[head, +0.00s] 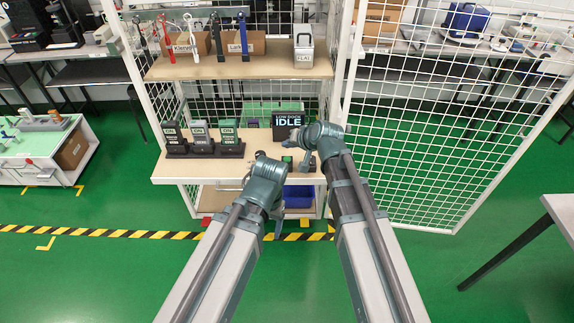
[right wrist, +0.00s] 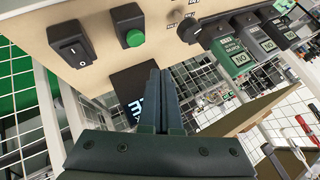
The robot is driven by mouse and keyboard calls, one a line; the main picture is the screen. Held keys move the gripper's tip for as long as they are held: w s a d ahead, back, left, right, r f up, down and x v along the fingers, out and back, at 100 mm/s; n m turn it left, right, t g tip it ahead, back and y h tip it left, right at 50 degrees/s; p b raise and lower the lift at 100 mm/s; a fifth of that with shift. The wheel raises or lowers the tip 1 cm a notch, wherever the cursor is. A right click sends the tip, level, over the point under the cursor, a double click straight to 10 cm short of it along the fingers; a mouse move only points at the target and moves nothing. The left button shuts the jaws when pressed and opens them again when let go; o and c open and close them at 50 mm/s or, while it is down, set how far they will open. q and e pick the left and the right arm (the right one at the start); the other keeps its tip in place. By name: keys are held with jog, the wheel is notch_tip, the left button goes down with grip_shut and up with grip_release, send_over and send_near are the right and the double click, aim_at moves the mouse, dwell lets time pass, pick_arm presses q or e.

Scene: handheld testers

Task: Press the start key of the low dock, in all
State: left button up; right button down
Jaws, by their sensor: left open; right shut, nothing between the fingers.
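The low dock (head: 205,152) stands on the bench-height shelf and holds three testers with lit displays. To its right are a dark screen (head: 288,120) reading IDLE and a green key (head: 287,160). The green key (right wrist: 134,38) is on a black box in the right wrist view, beside a black rocker switch (right wrist: 70,45). My right gripper (right wrist: 160,75) is shut and empty. Its tips appear beside the green key, with a visible gap in that view, and cover part of the screen. My left gripper (head: 276,222) is open, low in front of the shelf; its fingers are mostly hidden.
White mesh panels (head: 440,110) stand at the right. A blue bin (head: 299,196) sits below. The green floor in front is clear, with a striped line.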

aim_at(288, 161)
pick_arm(q)
jog(key=shift+f+b, duration=1.25)
jog(key=shift+f, duration=0.5)
pick_arm(e)
jog(key=shift+f, duration=1.75)
pick_arm(q)
jog(key=shift+f, duration=0.15)
pick_arm(e)
jog(key=shift+f, duration=0.15)
pick_arm(q)
jog(key=shift+f+b, duration=0.25)
jog(key=shift+b, duration=0.15)
pick_arm(e)
jog(key=shift+f, duration=0.25)
pick_arm(q)
jog(key=shift+f+b, duration=0.45)
pick_arm(e)
jog(key=shift+f, duration=0.45)
pick_arm(q)
jog(key=shift+r, duration=0.1)
pick_arm(e)
jog(key=shift+r, duration=0.1)
pick_arm(q)
jog(key=shift+r+p, duration=0.8)
jog(key=shift+p, duration=0.15)
pick_arm(e)
jog(key=shift+r, duration=0.8)
jog(key=shift+r, duration=0.1)
